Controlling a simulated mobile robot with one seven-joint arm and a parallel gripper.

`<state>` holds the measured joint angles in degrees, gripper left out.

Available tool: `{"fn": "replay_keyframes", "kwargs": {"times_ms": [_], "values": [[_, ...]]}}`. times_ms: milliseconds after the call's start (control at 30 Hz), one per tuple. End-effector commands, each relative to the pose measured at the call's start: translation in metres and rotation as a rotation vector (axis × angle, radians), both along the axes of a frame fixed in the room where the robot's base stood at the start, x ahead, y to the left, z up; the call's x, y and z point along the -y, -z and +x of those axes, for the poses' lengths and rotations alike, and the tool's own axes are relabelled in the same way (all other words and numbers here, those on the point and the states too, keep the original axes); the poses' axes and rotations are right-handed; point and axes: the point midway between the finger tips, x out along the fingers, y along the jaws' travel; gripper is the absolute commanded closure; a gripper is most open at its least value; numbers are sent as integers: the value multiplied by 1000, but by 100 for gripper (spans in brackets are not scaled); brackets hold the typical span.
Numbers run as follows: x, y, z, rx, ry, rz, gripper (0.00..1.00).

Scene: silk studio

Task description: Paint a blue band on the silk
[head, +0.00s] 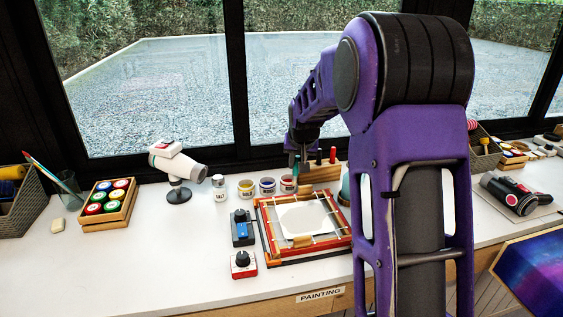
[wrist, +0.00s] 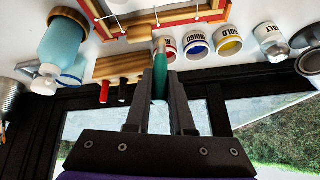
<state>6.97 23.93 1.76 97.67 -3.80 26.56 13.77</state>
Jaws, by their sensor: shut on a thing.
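My gripper (wrist: 160,88) is shut on a green-handled brush (wrist: 159,62), whose tip points towards the paint jars and frame. In the head view my gripper (head: 297,156) is above the back of the bench, near the red jar and wooden brush block. The white silk (head: 303,218) is stretched in a red and wooden frame (head: 268,237); no blue band shows on its visible part. The jar labelled INDIGO (head: 267,187) stands between the gold jar (head: 246,188) and the red jar (head: 287,185). I cannot tell whether the brush tip touches anything.
The wooden block (head: 320,174) holds red and dark handles. A salt jar (head: 219,188) and white hair dryer (head: 178,165) stand left of the paints. Two control boxes (head: 242,228) sit left of the frame. A blue bottle (wrist: 62,42) stands near the block. The front left bench is clear.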

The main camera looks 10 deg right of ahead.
Motion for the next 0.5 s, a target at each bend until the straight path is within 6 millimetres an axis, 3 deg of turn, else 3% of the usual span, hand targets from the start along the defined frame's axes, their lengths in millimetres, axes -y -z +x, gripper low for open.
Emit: {"fn": "replay_keyframes", "kwargs": {"times_ms": [33,200,333,500], "values": [[14,-7,-21,-25,7,-7,100],[41,-5,-82,-108,2,-27,100],[51,-3,-114,-150,-2,-34,100],[55,1,-131,-174,-7,-38,100]]}}
